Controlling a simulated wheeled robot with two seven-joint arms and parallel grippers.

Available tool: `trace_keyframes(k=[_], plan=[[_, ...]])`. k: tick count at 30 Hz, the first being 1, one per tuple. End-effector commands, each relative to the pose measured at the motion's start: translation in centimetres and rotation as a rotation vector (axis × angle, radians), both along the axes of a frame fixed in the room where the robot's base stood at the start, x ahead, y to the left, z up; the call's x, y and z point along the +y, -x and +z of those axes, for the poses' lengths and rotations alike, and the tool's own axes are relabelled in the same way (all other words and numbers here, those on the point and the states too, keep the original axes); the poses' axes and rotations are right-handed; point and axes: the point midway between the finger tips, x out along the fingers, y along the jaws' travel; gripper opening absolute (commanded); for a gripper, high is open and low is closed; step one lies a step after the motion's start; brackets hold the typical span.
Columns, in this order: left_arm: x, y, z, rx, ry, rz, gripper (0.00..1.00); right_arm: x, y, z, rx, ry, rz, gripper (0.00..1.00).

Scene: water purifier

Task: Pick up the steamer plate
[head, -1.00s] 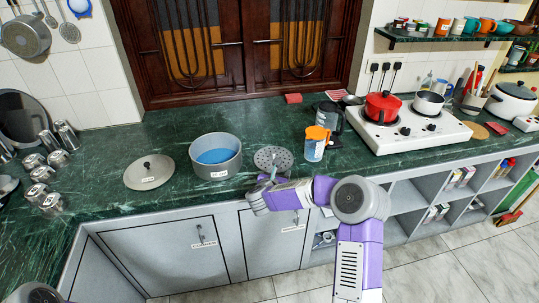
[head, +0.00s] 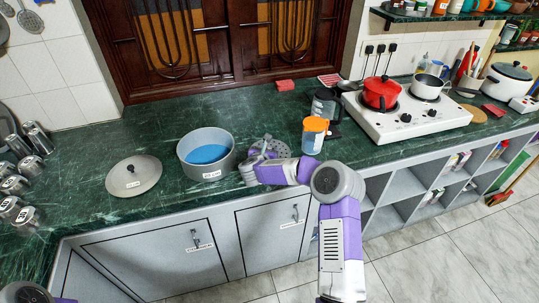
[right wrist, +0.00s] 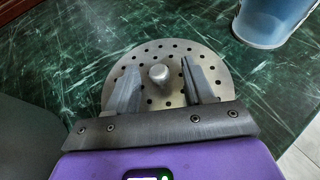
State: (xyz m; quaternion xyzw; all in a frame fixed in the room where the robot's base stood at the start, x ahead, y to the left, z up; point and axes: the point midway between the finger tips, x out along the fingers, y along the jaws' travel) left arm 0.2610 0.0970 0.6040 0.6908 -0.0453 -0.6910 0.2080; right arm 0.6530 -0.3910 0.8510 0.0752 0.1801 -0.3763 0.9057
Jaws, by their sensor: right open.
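The steamer plate (head: 281,147) is a round grey perforated disc lying flat on the green counter, right of the pot, partly hidden by my right gripper in the head view. In the right wrist view the plate (right wrist: 160,49) shows its holes and a central rounded knob (right wrist: 160,75). My right gripper (right wrist: 160,68) is open, with one finger on each side of the knob and gaps to both. In the head view my right gripper (head: 256,160) is over the plate's near side. My left gripper is out of view.
A grey pot (head: 206,168) with blue water stands left of the plate. Its lid (head: 133,176) lies further left. An orange-topped container (head: 314,136) and a dark jug (head: 327,109) stand close on the right. A stove (head: 414,122) is beyond them.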

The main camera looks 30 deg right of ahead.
Motion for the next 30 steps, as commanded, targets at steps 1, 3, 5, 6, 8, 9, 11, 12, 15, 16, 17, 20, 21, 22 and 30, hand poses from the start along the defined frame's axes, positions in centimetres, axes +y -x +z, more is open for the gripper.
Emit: trace_keyframes(k=[1,3,5,6,8,9,11,12,15,16,17,20,21,22,30], plan=[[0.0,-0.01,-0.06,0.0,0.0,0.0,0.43,-0.16,-0.15,-0.12,0.0,0.0,0.0,0.52],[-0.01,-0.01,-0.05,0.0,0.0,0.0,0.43,-0.24,-0.24,-0.11,0.0,0.0,0.001,0.52],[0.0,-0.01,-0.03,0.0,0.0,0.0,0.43,-0.25,-0.25,-0.08,0.0,0.0,0.001,0.52],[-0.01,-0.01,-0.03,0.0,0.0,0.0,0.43,-0.25,-0.24,-0.08,0.0,0.0,0.001,0.52],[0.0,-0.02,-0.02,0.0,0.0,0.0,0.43,-0.25,-0.23,-0.07,0.0,0.0,0.001,0.52],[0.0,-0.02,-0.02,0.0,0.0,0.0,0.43,-0.24,-0.22,-0.07,0.0,0.0,0.001,0.48],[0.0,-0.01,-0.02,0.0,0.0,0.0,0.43,-0.24,-0.22,-0.07,0.0,0.0,0.001,0.38],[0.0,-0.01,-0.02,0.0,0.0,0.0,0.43,-0.23,-0.22,-0.08,0.0,0.0,0.001,0.32],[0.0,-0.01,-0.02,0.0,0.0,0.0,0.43,-0.23,-0.22,-0.08,0.0,0.0,0.001,0.17],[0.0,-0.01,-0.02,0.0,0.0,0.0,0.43,-0.22,-0.21,-0.07,0.0,0.0,0.001,0.12],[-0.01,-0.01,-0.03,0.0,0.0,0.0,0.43,-0.22,-0.21,-0.07,0.0,0.0,0.001,0.08],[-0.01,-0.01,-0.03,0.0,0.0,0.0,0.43,-0.22,-0.21,-0.08,0.0,0.0,0.001,0.0],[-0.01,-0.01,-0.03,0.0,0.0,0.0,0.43,-0.22,-0.22,-0.03,-0.001,0.0,0.001,0.0],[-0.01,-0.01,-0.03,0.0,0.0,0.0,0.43,-0.22,-0.22,-0.03,-0.001,0.0,0.001,0.0],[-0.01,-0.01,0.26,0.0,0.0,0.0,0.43,-0.21,-0.24,0.82,-0.002,0.0,0.001,0.0]])
